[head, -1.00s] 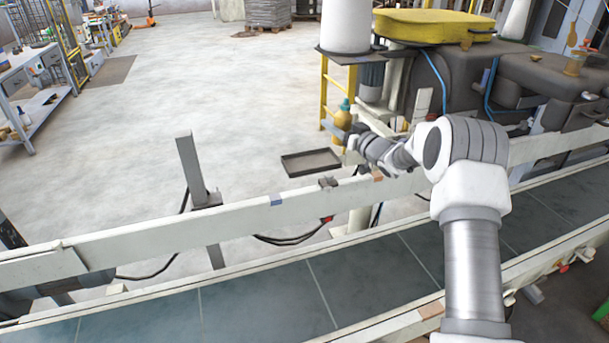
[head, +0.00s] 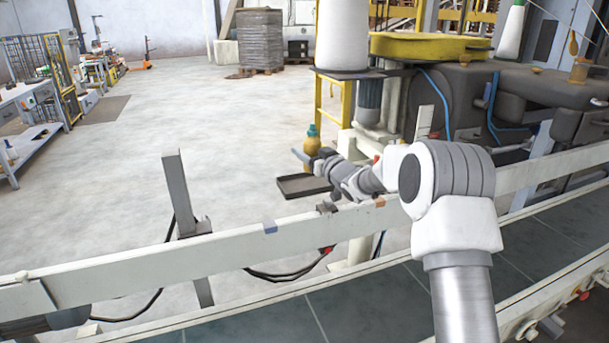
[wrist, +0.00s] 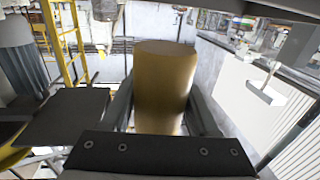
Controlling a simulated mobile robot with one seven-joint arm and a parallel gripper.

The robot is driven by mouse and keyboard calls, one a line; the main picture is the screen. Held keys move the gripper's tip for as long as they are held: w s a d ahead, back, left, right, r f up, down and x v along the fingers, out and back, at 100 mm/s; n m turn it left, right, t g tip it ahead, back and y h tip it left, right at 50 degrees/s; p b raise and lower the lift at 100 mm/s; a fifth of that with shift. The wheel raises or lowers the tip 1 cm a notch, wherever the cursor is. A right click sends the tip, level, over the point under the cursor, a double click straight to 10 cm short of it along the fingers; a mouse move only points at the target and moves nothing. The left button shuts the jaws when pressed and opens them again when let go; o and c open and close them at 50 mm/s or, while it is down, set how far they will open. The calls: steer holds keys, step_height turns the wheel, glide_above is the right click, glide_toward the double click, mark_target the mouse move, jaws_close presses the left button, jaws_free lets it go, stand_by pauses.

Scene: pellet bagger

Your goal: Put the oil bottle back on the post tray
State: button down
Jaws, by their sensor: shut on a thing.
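The oil bottle (head: 313,147) is amber with a teal cap and stands about upright in the head view. My gripper (head: 318,160) is shut on it. In the wrist view the amber bottle body (wrist: 165,85) fills the space between the two dark fingers. A shallow dark tray with a raised rim (head: 296,194) shows just below and left of the bottle in the head view. The bottle's lower part is partly hidden by my gripper. I cannot tell the height gap between bottle and tray.
A pale conveyor rail (head: 235,246) runs under my arm. A grey upright post (head: 180,192) stands left of the tray. The machine with a yellow cover (head: 430,46) and a white cylinder (head: 342,35) stand behind and right. Open floor lies to the left.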

steer(key=shift+s+a+f, duration=0.3)
steer(key=shift+a+f, duration=0.1)
steer(key=shift+a, duration=0.05)
steer(key=shift+f+b, duration=0.8)
steer(key=shift+f, duration=1.05)
steer(key=shift+f, duration=0.2)
steer(key=shift+c, duration=0.7)
jaws_free()
steer(key=shift+r, duration=0.1)
